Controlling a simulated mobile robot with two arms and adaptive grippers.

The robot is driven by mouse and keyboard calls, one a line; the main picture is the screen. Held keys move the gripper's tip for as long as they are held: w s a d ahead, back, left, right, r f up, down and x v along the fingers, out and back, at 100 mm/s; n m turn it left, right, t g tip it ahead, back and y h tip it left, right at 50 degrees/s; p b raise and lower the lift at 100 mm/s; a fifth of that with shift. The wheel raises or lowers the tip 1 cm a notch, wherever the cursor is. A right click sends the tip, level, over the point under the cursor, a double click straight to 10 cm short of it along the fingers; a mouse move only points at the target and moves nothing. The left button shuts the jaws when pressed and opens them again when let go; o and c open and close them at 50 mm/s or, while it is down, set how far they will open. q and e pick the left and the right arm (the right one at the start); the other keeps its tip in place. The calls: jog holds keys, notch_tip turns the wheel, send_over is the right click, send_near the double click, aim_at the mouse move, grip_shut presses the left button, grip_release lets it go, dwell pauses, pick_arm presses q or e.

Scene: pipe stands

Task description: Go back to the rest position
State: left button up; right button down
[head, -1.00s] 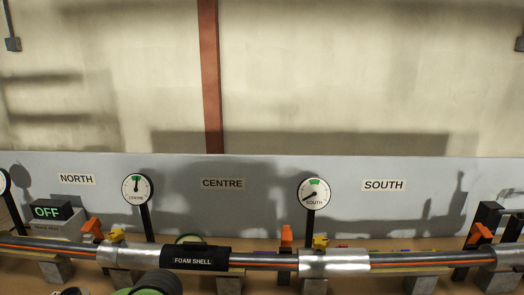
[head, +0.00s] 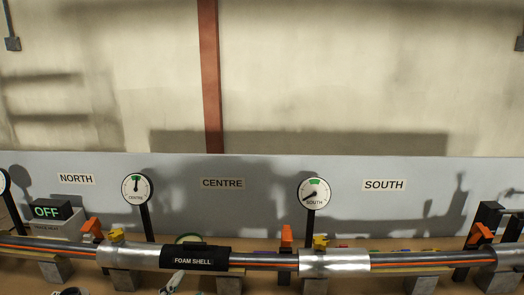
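Neither of my grippers can be made out in the head view. A long metal pipe (head: 265,258) with an orange stripe runs across the bottom of the view on stands. A black sleeve labelled FOAM SHELL (head: 195,259) sits on the pipe below the CENTRE sign. A silver sleeve (head: 334,263) sits on the pipe below the south gauge. A small pale grey object (head: 172,283) shows below the foam shell, cut off by the lower edge; I cannot tell what it is.
A grey panel (head: 265,205) stands behind the pipe. The centre gauge (head: 137,188) and south gauge (head: 314,192) rise on black posts. A box reading OFF (head: 46,211) is at left. Orange clamps (head: 286,236) and yellow fittings (head: 320,241) stick up along the pipe.

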pick_arm(q)
jog(key=s+a+f+n+g+y, duration=0.1)
jog(key=s+a+f+n+g, duration=0.15)
jog(key=s+f+g, duration=0.4)
jog(key=s+a+f+n+g+y, duration=0.1)
jog(key=s+a+f+n, duration=0.2)
jog(key=f, duration=0.6)
jog(key=s+f+n+g+h, duration=0.1)
jog(key=s+f+n+g, duration=0.2)
jog(key=s, duration=0.4)
jog(key=s+f+n+g, duration=0.1)
jog(key=s+f+g, duration=0.1)
jog(key=s+f, duration=0.4)
jog(key=s+d+f+g, duration=0.1)
jog(key=s+f+g, duration=0.15)
jog(key=f, duration=2.25)
jog(key=s+a+f, duration=0.3)
jog(key=s+f, duration=1.4)
jog(key=shift+s+g, duration=0.3)
jog(key=shift+s, duration=0.1)
jog(key=shift+o, duration=0.3)
jog(key=shift+a, duration=0.1)
